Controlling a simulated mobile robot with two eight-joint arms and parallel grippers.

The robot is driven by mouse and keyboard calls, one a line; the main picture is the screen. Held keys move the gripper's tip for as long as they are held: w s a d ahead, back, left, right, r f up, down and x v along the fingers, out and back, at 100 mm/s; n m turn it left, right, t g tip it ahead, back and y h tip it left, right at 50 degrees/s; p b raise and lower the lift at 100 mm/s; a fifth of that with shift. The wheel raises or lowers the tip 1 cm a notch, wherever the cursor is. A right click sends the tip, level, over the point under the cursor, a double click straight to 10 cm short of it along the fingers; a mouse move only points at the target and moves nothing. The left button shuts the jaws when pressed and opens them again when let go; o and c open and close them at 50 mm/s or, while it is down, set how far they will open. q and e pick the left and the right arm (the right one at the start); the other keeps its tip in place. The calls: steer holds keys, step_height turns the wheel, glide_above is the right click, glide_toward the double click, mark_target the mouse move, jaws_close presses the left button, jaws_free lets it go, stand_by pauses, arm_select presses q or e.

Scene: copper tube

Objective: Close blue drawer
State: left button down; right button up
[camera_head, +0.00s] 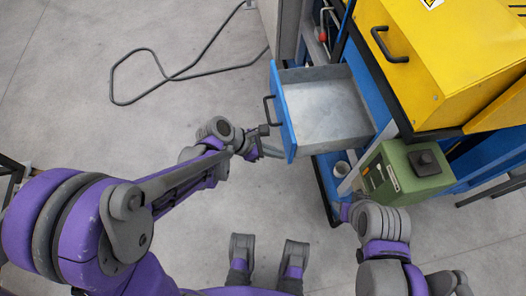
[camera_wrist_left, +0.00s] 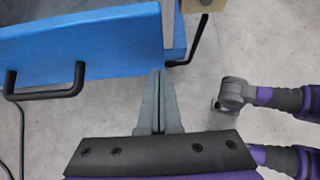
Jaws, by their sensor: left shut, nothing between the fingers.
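The blue drawer (camera_head: 289,122) stands pulled out of the workbench, with a blue front, a grey and apparently empty tray inside and a black handle (camera_head: 269,110) on its front. In the left wrist view the blue front (camera_wrist_left: 110,45) spans the upper left, with its black handle (camera_wrist_left: 45,92) at the left. My left gripper (camera_head: 272,152) is shut and empty, close to the drawer front near its end away from the handle. In the left wrist view its fingertips (camera_wrist_left: 159,78) reach the front's lower edge; I cannot tell whether they touch. My right gripper (camera_head: 347,211) is partly hidden by its wrist.
A yellow cabinet (camera_head: 440,60) with a black handle stands above the drawer. A dark cable (camera_head: 150,52) lies on the floor at upper left. The floor left of the drawer is otherwise clear.

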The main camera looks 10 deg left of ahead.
mark_target(361, 140)
arm_select(q)
steer(key=shift+w+d, duration=0.2)
steer(key=shift+d, duration=0.3)
steer(key=shift+d, duration=0.1)
steer(key=w+d, duration=0.2)
steer(key=d, duration=0.6)
steer(key=w+d, duration=0.3)
steer(key=d, duration=0.5)
steer(key=w+d+b, duration=0.1)
steer(key=w+d, duration=0.1)
steer(key=d, duration=0.6)
steer(key=shift+w, duration=0.35)
steer(key=shift+d+r, duration=0.1)
steer(key=shift+w, duration=0.1)
